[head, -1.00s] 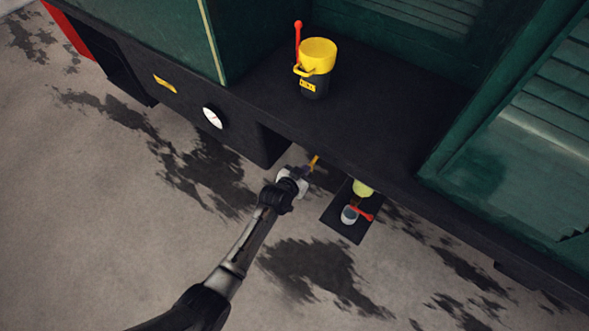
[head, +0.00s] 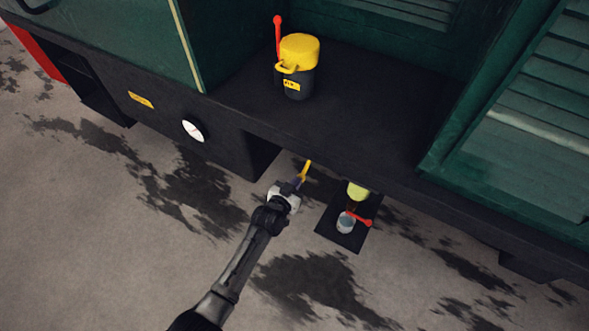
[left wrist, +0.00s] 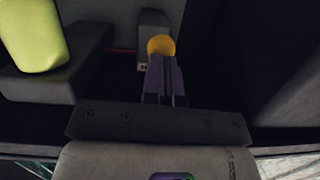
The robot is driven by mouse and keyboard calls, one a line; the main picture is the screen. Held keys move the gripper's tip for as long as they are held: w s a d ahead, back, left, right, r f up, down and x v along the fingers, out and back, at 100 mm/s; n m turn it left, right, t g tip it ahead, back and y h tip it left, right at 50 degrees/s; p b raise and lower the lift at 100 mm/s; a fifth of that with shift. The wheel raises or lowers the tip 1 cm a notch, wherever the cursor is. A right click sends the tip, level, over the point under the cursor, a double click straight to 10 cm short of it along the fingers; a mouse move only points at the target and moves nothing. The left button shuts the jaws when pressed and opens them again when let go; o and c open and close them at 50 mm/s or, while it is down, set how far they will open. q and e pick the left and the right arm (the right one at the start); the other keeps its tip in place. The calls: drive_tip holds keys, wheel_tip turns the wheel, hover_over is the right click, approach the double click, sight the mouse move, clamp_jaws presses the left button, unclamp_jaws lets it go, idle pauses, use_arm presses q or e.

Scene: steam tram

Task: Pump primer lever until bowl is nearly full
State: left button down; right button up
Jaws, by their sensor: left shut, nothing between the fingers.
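A small yellow lever (head: 305,170) sticks out under the tram's dark sill in the head view. My left gripper (head: 299,184) is shut and empty at the lever's lower end. In the left wrist view the lever's round yellow knob (left wrist: 160,45) sits just beyond the dark purple fingertips (left wrist: 161,61); I cannot tell whether they touch. A yellow-green rounded part (head: 357,190) hangs under the sill to the right, and probably shows at the left wrist view's upper left (left wrist: 32,35). Below it is a small clear bowl (head: 346,223) with a red handle (head: 360,219). Its fill level is too small to read.
A black plate (head: 338,238) lies below the bowl. On the dark deck (head: 365,115) stands a yellow-and-black container (head: 298,75) with a red-knobbed rod (head: 278,38). A white gauge (head: 193,130) is on the sill. Open paved ground lies in front.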

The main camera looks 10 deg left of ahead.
idle(0.3)
use_arm(q)
drive_tip(key=r+p+v, duration=0.1)
drive_tip(key=p+v, duration=0.7)
drive_tip(key=v, duration=0.5)
drive_tip(key=shift+w+r+p, duration=0.2)
drive_tip(key=shift+r+p, duration=0.1)
drive_tip(key=shift+r, duration=0.1)
idle(0.5)
